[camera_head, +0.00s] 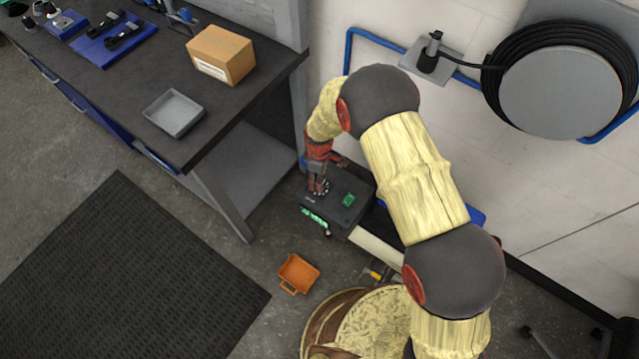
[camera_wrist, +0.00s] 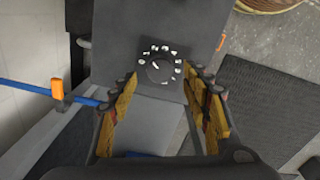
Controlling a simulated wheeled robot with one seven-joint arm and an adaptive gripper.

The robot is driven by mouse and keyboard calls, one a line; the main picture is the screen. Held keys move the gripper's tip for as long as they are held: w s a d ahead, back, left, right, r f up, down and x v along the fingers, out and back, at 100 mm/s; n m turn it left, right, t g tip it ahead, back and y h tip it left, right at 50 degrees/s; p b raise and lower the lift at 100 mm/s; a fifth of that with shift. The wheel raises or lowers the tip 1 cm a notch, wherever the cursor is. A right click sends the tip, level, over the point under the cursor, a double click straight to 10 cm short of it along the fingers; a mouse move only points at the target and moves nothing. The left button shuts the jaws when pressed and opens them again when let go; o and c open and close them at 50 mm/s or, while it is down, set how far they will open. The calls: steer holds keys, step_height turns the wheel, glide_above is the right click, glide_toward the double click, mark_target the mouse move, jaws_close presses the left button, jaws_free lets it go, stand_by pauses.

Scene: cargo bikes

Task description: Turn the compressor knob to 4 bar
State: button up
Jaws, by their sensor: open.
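The compressor (camera_head: 345,207) is a dark box with a green display on top, standing against the wall below the bench end. Its round black knob (camera_wrist: 159,68), with a ring of white marks and a white pointer line, shows in the wrist view near the top middle. The pointer slants toward the lower right there; the numbers are too small to read. My gripper (camera_head: 319,186) is over the knob end of the box in the head view. In the wrist view my gripper (camera_wrist: 163,88) is open, its yellow-padded fingers on either side of the knob, apart from it.
A workbench (camera_head: 110,85) with a cardboard box (camera_head: 221,54) and a grey tray (camera_head: 174,113) stands at the left. An orange bin (camera_head: 298,274) is on the floor. A hose reel (camera_head: 560,85) hangs on the wall. A blue hose (camera_wrist: 25,86) runs at the left of the wrist view.

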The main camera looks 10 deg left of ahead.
step_height(320, 180, down, 4)
steer(key=shift+r+b, duration=0.15)
steer(key=shift+b, duration=0.3)
steer(key=shift+c, duration=1)
steer(key=c, duration=1)
steer(key=shift+o, duration=0.2)
